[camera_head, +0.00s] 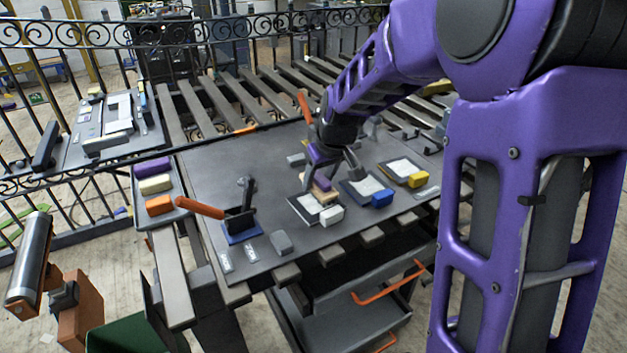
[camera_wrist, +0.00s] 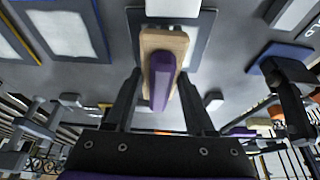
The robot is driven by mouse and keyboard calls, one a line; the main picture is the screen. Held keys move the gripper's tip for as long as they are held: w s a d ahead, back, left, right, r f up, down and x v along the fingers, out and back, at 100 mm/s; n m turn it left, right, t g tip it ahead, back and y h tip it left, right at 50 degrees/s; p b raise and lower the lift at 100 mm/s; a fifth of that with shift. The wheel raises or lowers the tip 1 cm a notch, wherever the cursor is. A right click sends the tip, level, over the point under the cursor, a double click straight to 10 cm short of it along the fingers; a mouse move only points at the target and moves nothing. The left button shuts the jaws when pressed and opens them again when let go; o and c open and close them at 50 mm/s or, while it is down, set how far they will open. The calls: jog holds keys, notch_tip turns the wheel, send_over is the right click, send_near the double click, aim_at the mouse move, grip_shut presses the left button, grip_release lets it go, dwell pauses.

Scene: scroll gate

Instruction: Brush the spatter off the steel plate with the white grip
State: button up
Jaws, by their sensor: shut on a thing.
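My gripper (camera_wrist: 161,78) is shut on the purple handle of a brush with a pale wooden block (camera_wrist: 178,41). In the head view the brush block (camera_head: 325,196) is over the plate with the white grip (camera_head: 331,216). This plate (camera_head: 301,211) has a dark frame and a pale face, partly hidden by the brush and my gripper. The white grip is on its near edge and also shows at the top of the wrist view (camera_wrist: 172,8). I cannot tell whether the bristles touch the plate, and no spatter can be made out.
Plates with a blue grip (camera_head: 382,198) and a yellow grip (camera_head: 418,180) lie to the right. A clamp with an orange handle (camera_head: 201,207) stands on the left on a blue base. Purple, cream and orange blocks lie in a side tray (camera_head: 181,217). The tabletop's back left is clear.

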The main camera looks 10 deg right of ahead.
aim_at(297, 201)
jog(key=shift+w+d+f, duration=0.1)
jog(key=shift+w+d, duration=0.2)
jog(key=shift+d, duration=0.3)
jog(key=shift+w+d+f, duration=0.1)
jog(key=shift+w+d, duration=0.2)
jog(key=shift+d, duration=0.3)
jog(key=shift+f, duration=0.1)
jog(key=shift+s+a+f+b, duration=0.15)
jog(key=shift+s+a, duration=0.4)
jog(key=shift+a, duration=0.55)
jog(key=shift+s+a+b, duration=0.25)
jog(key=shift+s+a, duration=0.3)
jog(key=shift+a, duration=0.5)
jog(key=shift+s+a+f+b, duration=0.15)
jog(key=shift+s+a, duration=0.4)
jog(key=shift+a, duration=0.55)
jog(key=shift+r, duration=0.1)
jog(key=shift+r+p, duration=2.15)
jog(key=shift+r, duration=0.8)
notch_tip(297, 201, up, 3)
jog(key=shift+p, duration=1.05)
